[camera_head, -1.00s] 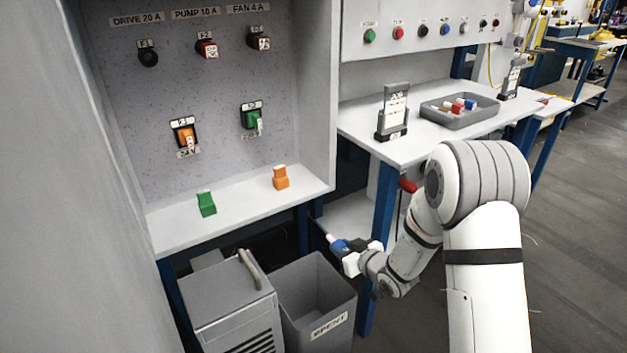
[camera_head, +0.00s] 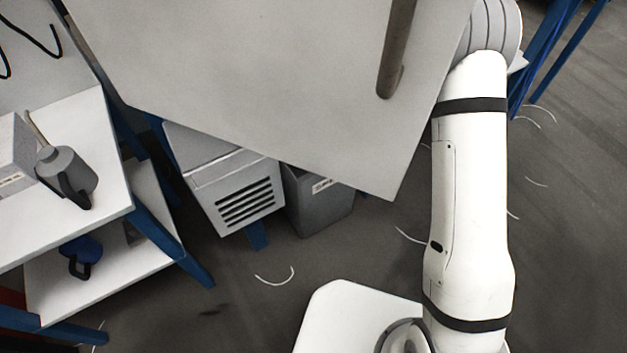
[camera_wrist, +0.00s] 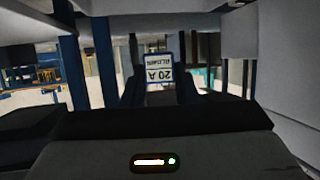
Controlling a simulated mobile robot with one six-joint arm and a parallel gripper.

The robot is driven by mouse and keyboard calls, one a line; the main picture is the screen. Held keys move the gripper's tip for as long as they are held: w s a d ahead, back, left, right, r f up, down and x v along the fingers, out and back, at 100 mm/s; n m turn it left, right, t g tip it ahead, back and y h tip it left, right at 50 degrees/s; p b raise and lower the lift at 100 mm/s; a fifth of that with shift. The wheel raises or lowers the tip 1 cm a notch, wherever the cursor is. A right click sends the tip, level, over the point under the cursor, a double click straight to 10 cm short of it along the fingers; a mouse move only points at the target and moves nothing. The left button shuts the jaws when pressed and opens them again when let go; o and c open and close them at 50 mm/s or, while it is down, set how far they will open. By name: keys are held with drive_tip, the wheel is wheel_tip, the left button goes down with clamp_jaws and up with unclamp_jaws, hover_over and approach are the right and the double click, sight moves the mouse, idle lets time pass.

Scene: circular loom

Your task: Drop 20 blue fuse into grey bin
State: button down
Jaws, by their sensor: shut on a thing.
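The blue 20 A fuse shows in the wrist view by its white label (camera_wrist: 159,68), which reads upside down. My gripper (camera_wrist: 160,92) is shut on it, with dark fingers at its two sides. The fuse and my gripper are hidden behind a grey door in the head view. The grey bin (camera_head: 322,207) stands on the floor, partly covered by that door; its inside is out of sight. I cannot tell where the fuse is relative to the bin.
The wide grey door (camera_head: 270,75) with a dark handle (camera_head: 397,50) fills the upper middle. A vented grey box (camera_head: 238,190) stands left of the bin. A bench (camera_head: 105,150) with an oil can (camera_head: 68,172) is at left.

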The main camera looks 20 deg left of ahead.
wheel_tip(320, 180, down, 3)
drive_tip(key=shift+r+b, duration=0.1)
drive_tip(key=shift+b, duration=0.6)
drive_tip(key=c, duration=1.1)
unclamp_jaws()
drive_tip(key=shift+o, duration=0.2)
drive_tip(key=p+v, duration=0.2)
drive_tip(key=v, duration=0.5)
drive_tip(key=shift+s+d+p, duration=0.2)
drive_tip(key=shift+d+p, duration=0.15)
drive_tip(key=shift+r, duration=0.15)
